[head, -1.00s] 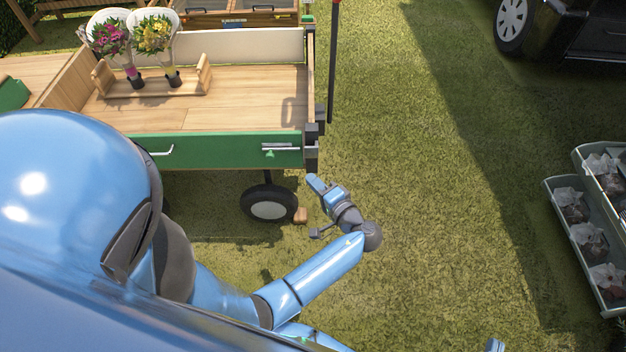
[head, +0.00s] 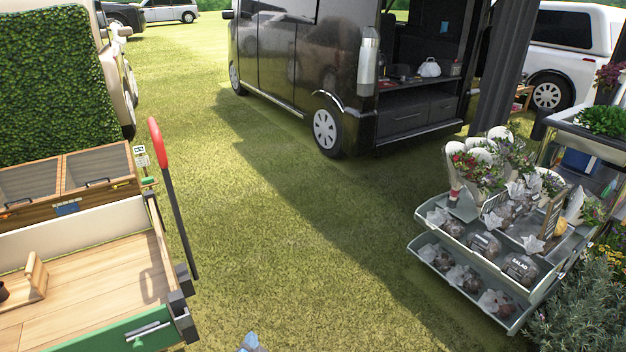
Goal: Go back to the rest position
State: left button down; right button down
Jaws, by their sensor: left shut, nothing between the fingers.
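Only a small blue and grey tip of my left gripper (head: 250,343) shows, at the bottom edge of the head view, right of the wooden cart. It is shut and holds nothing. The rest of that arm is below the picture. My right gripper is out of view.
The wooden cart (head: 85,287) with a red-topped handle (head: 174,198) stands at the left. A stepped display rack (head: 424,241) with bouquets and bagged goods stands at the right. A black van (head: 295,65) is parked behind. The grass (head: 285,225) between cart and rack is clear.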

pick_arm(q)
jog(key=s+a+r+n+t+h, duration=0.1)
jog(key=s+a+r+n, duration=0.2)
jog(key=s, duration=0.6)
jog(key=s+a+r+n+t+h, duration=0.1)
jog(key=s+r+n+t, duration=0.1)
jog(key=s+r, duration=0.5)
jog(key=s+a+r+n+t, duration=0.1)
jog(key=s+a+r+n, duration=0.15)
jog(key=s, duration=0.85)
notch_tip(320, 180, up, 16)
jog(key=p, duration=1.6)
jog(key=shift+w+d+p, duration=0.25)
jog(key=shift+d+p, duration=0.05)
jog(key=shift+p, duration=0.1)
jog(key=shift+f+n, duration=0.1)
jog(key=shift+n, duration=0.15)
